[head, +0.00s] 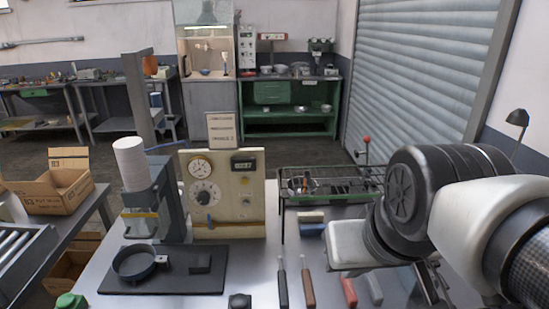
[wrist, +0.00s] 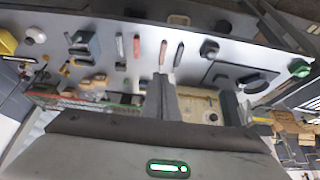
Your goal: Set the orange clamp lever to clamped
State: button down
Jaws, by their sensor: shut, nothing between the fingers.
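I cannot pick out an orange clamp lever for certain in either view. The dark press stand (head: 173,200) with a white cylinder (head: 130,163) on top stands at the left of the bench. A black mat (head: 170,284) in front of it bears a black ring-shaped pan (head: 134,264) and a small black block (head: 200,263). My gripper (wrist: 160,80) is shut and empty in the wrist view, over the bench. In the head view it is mostly hidden behind my arm, at the right, well apart from the press stand.
A cream panel (head: 225,190) with dials stands beside the press stand. Black (head: 282,288), brown (head: 307,287) and red (head: 348,290) handled tools lie in front. A wire rack (head: 330,175) stands behind. A green button (head: 70,300) is at the front left.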

notch_tip(320, 180, down, 25)
jog(key=b, duration=2.1)
jog(key=w+d+r+m+t+h+p, duration=0.1)
jog(key=w+d+r+t, duration=0.2)
jog(key=w, duration=0.7)
jog(key=w+d+r+m+t, duration=0.2)
jog(key=w+r, duration=0.3)
jog(key=w, duration=0.5)
jog(key=w+f+n+t+y, duration=0.1)
jog(key=w+n+t+y, duration=0.1)
jog(key=w, duration=0.9)
jog(key=w+d+f+n+t+y, duration=0.1)
jog(key=w+f+n+t+y, duration=0.1)
jog(key=w, duration=0.9)
jog(key=shift+d+n+t, duration=0.25)
jog(key=shift+n+t, duration=0.25)
jog(key=shift+t, duration=0.5)
jog(key=shift+w+f, duration=0.1)
jog(key=shift+w, duration=0.05)
jog(key=b+x, duration=0.3)
jog(key=x, duration=1)
jog(key=shift+w+a, duration=0.25)
jog(key=shift+w, duration=0.15)
jog(key=shift+d, duration=0.15)
